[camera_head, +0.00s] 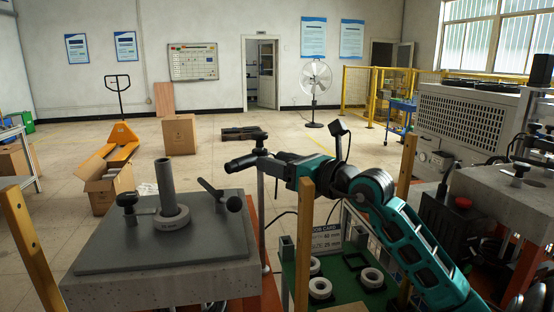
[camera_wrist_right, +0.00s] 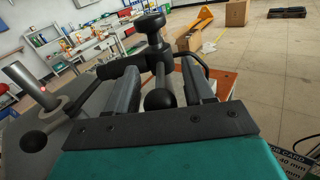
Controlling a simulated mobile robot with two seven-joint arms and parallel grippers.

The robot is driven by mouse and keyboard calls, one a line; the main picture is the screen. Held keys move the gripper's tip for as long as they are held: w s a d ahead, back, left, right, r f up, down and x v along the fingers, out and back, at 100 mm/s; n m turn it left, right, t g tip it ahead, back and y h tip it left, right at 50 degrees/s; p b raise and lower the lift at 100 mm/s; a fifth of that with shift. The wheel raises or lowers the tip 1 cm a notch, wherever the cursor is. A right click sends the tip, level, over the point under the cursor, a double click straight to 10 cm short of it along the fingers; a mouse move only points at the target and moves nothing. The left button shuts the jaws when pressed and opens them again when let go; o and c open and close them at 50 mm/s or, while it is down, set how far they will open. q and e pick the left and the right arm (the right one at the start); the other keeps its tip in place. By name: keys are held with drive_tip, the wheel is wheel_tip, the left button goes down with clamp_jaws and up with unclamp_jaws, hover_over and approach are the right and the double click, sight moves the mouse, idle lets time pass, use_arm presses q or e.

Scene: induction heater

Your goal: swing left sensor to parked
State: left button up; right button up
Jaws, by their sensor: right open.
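The left sensor (camera_head: 240,163) is a black arm with an upright knob, on a thin grey post at the right edge of the left heater plate (camera_head: 110,245). Its tip points left, towards the grey upright bar (camera_head: 166,180) with a ring around its foot. In the wrist view the sensor's knob (camera_wrist_right: 151,24) stands beyond my fingers, and its black ball (camera_wrist_right: 158,99) sits between them. My right gripper (camera_head: 284,158), also in the wrist view (camera_wrist_right: 161,87), is open around the ball; I cannot tell whether the fingers touch it. My left gripper is out of view.
A lever with a black ball (camera_head: 234,203) rises from the heater plate. Wooden posts (camera_head: 304,245) stand nearby. A green tray (camera_head: 340,295) with several rings lies below my right arm. A second heater unit (camera_head: 505,200) stands at the right.

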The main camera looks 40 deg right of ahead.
drive_tip(key=shift+w, duration=0.25)
drive_tip(key=shift+c, duration=0.4)
clamp_jaws()
